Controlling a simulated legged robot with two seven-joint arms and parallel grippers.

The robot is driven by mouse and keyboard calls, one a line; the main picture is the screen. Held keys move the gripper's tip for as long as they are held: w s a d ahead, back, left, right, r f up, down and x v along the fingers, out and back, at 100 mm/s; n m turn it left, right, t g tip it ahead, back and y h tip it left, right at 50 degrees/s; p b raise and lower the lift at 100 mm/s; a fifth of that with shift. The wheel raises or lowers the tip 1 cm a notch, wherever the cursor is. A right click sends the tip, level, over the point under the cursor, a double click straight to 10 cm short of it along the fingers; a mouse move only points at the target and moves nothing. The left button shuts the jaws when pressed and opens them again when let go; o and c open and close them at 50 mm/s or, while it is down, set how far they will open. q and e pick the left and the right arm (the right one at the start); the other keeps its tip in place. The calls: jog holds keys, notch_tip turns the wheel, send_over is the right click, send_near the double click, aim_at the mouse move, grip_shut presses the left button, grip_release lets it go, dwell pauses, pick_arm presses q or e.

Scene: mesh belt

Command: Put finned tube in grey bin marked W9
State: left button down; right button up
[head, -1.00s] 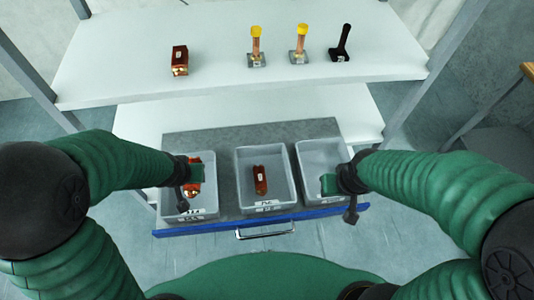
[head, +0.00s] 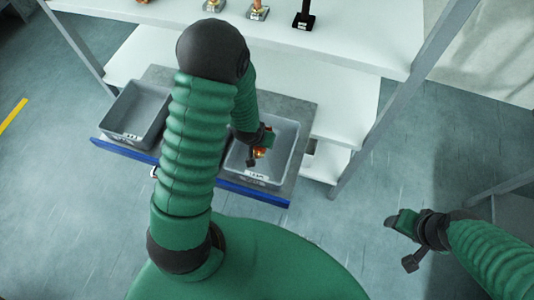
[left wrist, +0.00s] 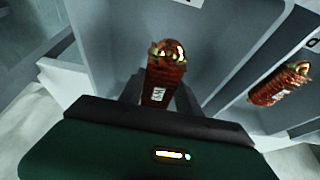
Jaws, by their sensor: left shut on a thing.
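My left gripper (head: 264,140) is shut on a copper-coloured finned tube (head: 259,153), over the inside of the right-hand grey bin (head: 291,150). In the left wrist view the finned tube (left wrist: 164,72) stands out between the jaws, with a small white label and a shiny brass end. I cannot tell whether it touches the bin. The bin's front label is too small to read. My right gripper (head: 398,240) is out at the right, clear of the bins; its jaw gap is not clear.
An empty-looking grey bin (head: 139,112) stands at the left. My left arm hides the middle bin in the head view. Another finned tube (left wrist: 280,83) lies in a neighbouring bin. A white shelf (head: 345,30) behind carries several upright parts. Open floor lies at the right.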

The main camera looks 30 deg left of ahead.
aim_at(265, 151)
pick_arm(q)
jog(key=f, duration=0.2)
jog(key=d+f, duration=0.1)
jog(key=f, duration=0.2)
jog(key=shift+d+f+b, duration=0.1)
jog(key=shift+f+b, duration=0.2)
jog(key=shift+f, duration=0.05)
jog(key=shift+w+d+f, duration=0.1)
jog(key=shift+d, duration=0.1)
jog(key=shift+a, duration=0.1)
jog(key=c, duration=1.2)
grip_release()
jog(key=shift+a+f, duration=0.1)
jog(key=shift+a, duration=0.05)
jog(key=o, duration=0.4)
jog(key=shift+a+f, duration=0.1)
jog(key=shift+a, duration=0.05)
jog(key=shift+c, duration=0.2)
pick_arm(e)
jog(key=shift+s+f, duration=0.1)
jog(key=shift+f, duration=0.25)
jog(key=shift+d, duration=0.15)
